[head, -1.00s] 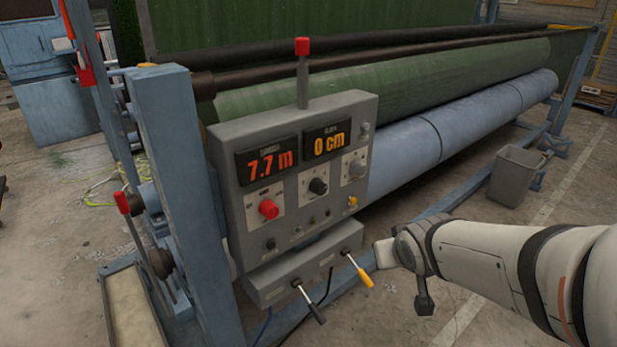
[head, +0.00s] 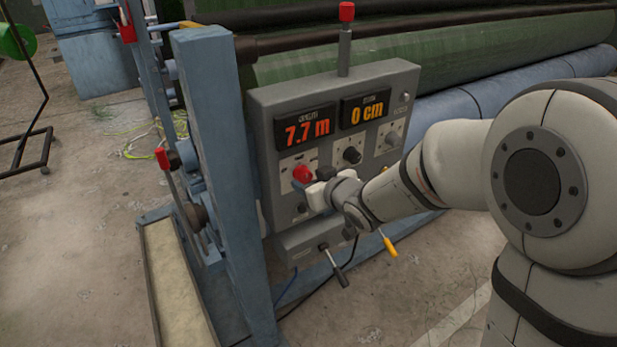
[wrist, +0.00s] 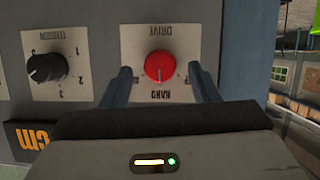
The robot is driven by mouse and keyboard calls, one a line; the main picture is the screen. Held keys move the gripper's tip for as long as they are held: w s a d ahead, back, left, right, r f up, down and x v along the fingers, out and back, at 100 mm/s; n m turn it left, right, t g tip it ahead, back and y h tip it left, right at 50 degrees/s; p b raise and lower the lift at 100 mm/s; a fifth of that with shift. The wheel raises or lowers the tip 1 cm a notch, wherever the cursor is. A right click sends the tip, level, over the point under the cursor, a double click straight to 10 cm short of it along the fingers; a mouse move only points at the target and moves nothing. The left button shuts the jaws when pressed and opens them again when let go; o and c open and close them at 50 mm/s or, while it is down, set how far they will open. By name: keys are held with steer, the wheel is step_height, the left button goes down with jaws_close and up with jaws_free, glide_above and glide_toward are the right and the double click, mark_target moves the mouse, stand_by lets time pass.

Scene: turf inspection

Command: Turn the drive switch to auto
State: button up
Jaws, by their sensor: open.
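The drive switch is a red round knob (head: 303,173) on a pale plate of the grey control panel (head: 262,110). In the wrist view the knob (wrist: 159,66) appears between my two fingers, with the labels "DRIVE" and "HAND" upside down on its plate. A small pale mark on the knob faces the "HAND" side. My gripper (wrist: 160,72) is open, one blue finger on each side of the knob with gaps visible. In the head view my gripper (head: 312,184) is at the knob and partly covers its plate. I cannot tell whether a finger touches it.
A black tension knob (wrist: 47,67) sits beside the drive plate. Black and yellow levers (head: 388,244) stick out below the panel. A red-topped lever (head: 346,12) stands above it. A blue post (head: 222,180) is close on the left; turf rollers (head: 430,60) lie behind.

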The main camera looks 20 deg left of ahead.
steer(key=shift+x, duration=1.05)
steer(key=shift+d, duration=0.1)
steer(key=c, duration=1)
steer(key=shift+o, duration=0.2)
